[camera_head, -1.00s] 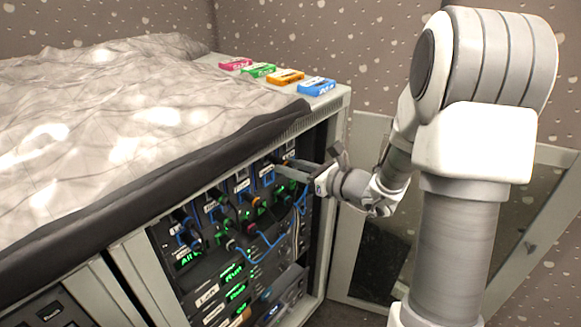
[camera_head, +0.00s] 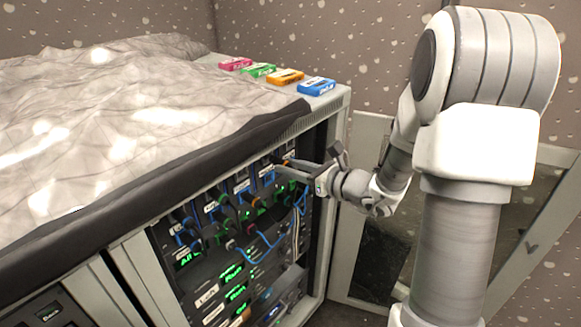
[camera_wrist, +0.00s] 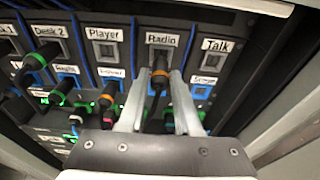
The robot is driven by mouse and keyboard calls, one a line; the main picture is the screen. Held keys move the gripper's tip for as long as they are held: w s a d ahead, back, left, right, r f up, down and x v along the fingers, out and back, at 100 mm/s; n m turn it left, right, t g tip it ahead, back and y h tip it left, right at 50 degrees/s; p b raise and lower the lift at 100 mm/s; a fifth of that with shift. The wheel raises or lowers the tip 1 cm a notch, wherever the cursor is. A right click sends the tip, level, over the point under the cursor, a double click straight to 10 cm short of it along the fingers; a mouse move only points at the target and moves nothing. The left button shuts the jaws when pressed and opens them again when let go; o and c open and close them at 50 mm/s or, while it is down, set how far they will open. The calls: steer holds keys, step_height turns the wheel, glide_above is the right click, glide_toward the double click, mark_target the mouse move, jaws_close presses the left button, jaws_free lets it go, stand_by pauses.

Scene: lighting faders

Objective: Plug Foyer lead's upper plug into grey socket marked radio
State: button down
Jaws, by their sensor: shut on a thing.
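In the wrist view, a black plug with an orange ring (camera_wrist: 159,76) stands between the fingertips of my gripper (camera_wrist: 160,85), which is shut on it. Its nose is at the grey socket marked Radio (camera_wrist: 160,54). I cannot tell whether it is seated in the socket or only touching it. Its dark lead hangs down between the fingers, partly hidden by my gripper. The small tag that might read Foyer is too blurred to be sure of. In the head view my gripper (camera_head: 283,168) reaches into the rack's upper right corner.
Grey sockets marked Player (camera_wrist: 108,54) and Talk (camera_wrist: 211,63) flank Radio. The rack's side wall (camera_wrist: 268,97) is close on the right. Blue leads (camera_head: 268,240) loop below.

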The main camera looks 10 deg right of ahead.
steer(key=shift+w+a+r, duration=0.1)
steer(key=shift+w+a, duration=0.6)
steer(key=shift+w, duration=0.2)
stand_by(0.9)
steer(key=c, duration=0.5)
jaws_free()
steer(key=shift+w, duration=0.1)
